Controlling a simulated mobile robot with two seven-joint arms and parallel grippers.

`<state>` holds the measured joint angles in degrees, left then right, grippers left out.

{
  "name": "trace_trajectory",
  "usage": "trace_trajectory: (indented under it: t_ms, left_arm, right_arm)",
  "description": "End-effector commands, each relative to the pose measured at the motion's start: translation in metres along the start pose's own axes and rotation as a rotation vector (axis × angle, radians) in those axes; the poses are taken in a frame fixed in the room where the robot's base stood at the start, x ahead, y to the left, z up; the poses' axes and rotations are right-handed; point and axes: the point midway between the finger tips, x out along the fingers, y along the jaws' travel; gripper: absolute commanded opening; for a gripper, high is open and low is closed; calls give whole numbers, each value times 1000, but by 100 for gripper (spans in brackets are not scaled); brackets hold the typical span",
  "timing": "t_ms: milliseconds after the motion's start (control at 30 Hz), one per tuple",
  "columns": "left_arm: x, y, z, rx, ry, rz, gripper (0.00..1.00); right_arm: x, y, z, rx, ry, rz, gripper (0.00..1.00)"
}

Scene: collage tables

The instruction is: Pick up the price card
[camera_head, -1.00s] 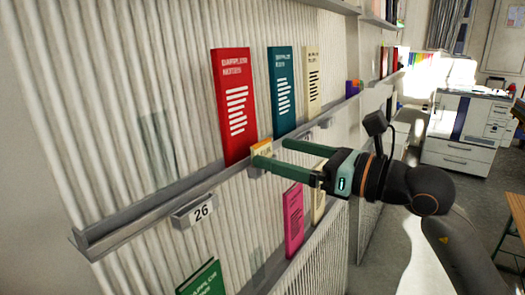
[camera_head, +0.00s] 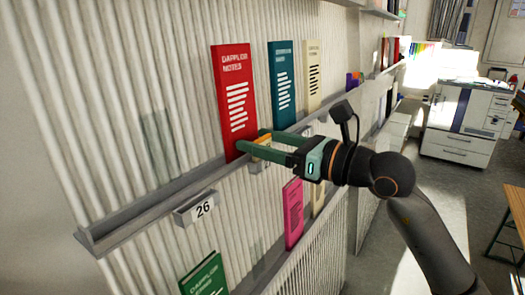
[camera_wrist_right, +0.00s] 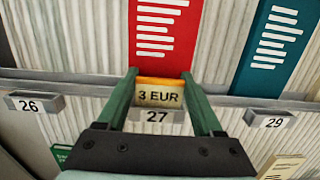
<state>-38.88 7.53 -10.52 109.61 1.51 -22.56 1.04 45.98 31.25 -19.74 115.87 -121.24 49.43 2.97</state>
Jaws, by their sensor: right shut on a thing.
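The price card (camera_wrist_right: 160,96) is a small cream card with an orange top edge, reading "3 EUR". It stands at the ledge above the "27" label, in front of the red book's foot. It also shows, partly covered, in the head view (camera_head: 263,142). My right gripper (camera_wrist_right: 160,75) has its two green fingers shut on the card, one at each side. In the head view the right gripper (camera_head: 253,138) reaches in from the right to the ledge. My left gripper is in neither view.
The red book (camera_head: 233,95), a teal book (camera_head: 281,85) and a cream book (camera_head: 314,75) stand on the grey ledge (camera_head: 140,215). A "26" label (camera_wrist_right: 30,105) and a "29" label (camera_wrist_right: 270,120) flank the card. A pink book (camera_head: 293,212) is below.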

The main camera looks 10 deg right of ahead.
Motion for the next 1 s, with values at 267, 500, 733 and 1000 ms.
trace_trajectory:
  t_ms: [267, 500, 733, 1000]
  left_arm:
    - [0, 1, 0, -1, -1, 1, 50]
    - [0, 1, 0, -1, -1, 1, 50]
    - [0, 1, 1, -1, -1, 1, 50]
    - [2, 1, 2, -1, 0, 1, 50]
  right_arm:
    - [0, 0, 0, 0, 0, 0, 22]
    - [0, 0, 0, 0, 0, 0, 16]
    - [0, 0, 8, -1, -3, 0, 16]
    - [-7, 8, 44, -7, -5, 1, 16]
